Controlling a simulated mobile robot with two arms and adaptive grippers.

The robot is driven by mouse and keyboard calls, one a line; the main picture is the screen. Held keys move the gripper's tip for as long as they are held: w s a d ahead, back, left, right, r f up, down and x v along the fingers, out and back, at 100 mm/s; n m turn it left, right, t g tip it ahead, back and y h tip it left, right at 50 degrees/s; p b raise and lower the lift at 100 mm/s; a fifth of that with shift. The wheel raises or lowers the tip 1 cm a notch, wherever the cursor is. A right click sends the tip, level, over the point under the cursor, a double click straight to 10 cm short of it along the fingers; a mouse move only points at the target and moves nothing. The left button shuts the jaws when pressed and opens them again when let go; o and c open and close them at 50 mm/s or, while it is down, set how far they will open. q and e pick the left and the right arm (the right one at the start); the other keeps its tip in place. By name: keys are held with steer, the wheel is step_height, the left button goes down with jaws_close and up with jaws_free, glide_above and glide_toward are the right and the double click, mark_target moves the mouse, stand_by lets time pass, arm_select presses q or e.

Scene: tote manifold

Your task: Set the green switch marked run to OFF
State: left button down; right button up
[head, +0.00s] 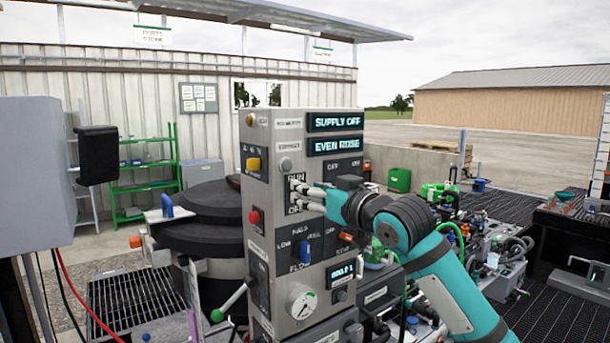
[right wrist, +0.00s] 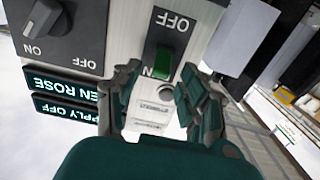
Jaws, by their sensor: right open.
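The grey control panel (head: 326,246) stands upright in the middle of the head view. Its run switch is mostly hidden there behind my right gripper (head: 299,194). In the right wrist view, which sees the panel upside down, the green switch (right wrist: 162,68) sits on a black plate (right wrist: 173,28) marked OFF at one end. The green part is toward the opposite end, where an N shows. My right gripper (right wrist: 158,82) is open, its fingers on either side of the switch's lower end in that view. Contact cannot be told. My left gripper is out of view.
A black rotary knob (right wrist: 42,20) marked ON and OFF is beside the switch. The displays (head: 336,121) read SUPPLY OFF and EVEN ROSE. A yellow button (head: 253,163), red button (head: 254,217), blue knob (head: 304,251) and gauge (head: 302,301) are also on the panel.

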steer(key=shift+p+x, duration=0.35)
steer(key=shift+x, duration=0.85)
jaws_close()
